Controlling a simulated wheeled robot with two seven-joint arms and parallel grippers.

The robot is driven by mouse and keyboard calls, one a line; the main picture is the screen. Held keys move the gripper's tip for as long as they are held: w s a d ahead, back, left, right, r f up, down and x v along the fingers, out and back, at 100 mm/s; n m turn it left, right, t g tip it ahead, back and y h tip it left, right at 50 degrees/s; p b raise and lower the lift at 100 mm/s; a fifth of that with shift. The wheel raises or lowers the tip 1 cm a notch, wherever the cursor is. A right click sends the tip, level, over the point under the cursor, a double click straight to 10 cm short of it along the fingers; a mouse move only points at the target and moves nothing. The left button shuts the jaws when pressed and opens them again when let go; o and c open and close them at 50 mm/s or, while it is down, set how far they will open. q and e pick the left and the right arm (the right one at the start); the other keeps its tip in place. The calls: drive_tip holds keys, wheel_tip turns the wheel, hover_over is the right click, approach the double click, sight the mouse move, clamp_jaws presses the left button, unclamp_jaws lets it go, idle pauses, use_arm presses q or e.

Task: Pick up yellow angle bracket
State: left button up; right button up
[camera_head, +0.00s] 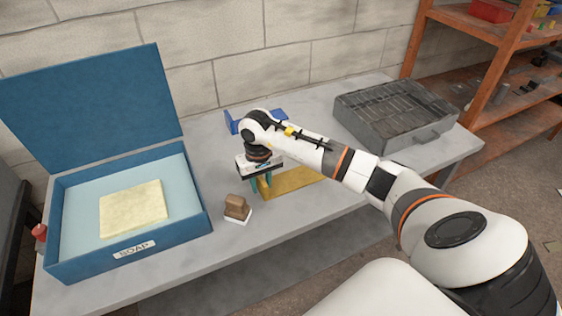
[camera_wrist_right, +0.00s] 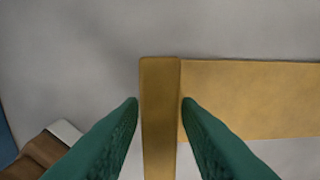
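The yellow angle bracket (camera_head: 298,182) lies on the grey bench near the middle of the head view. In the right wrist view, one leg of the bracket (camera_wrist_right: 250,97) runs off to the right, and a narrow leg runs down the picture between the fingers. My right gripper (camera_head: 262,183) points down at the bracket's left end. In the right wrist view its green fingertips (camera_wrist_right: 160,101) stand on either side of the narrow leg, with very slim gaps; contact is not clear. The arm hides part of the bracket in the head view. My left gripper is not in view.
A brown-handled block with a white base (camera_head: 237,208) stands just left of the gripper. An open blue box (camera_head: 196,205) holding a pale yellow slab (camera_head: 133,208) is at left. A blue bracket (camera_head: 233,121) lies behind the gripper.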

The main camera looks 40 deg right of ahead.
clamp_jaws()
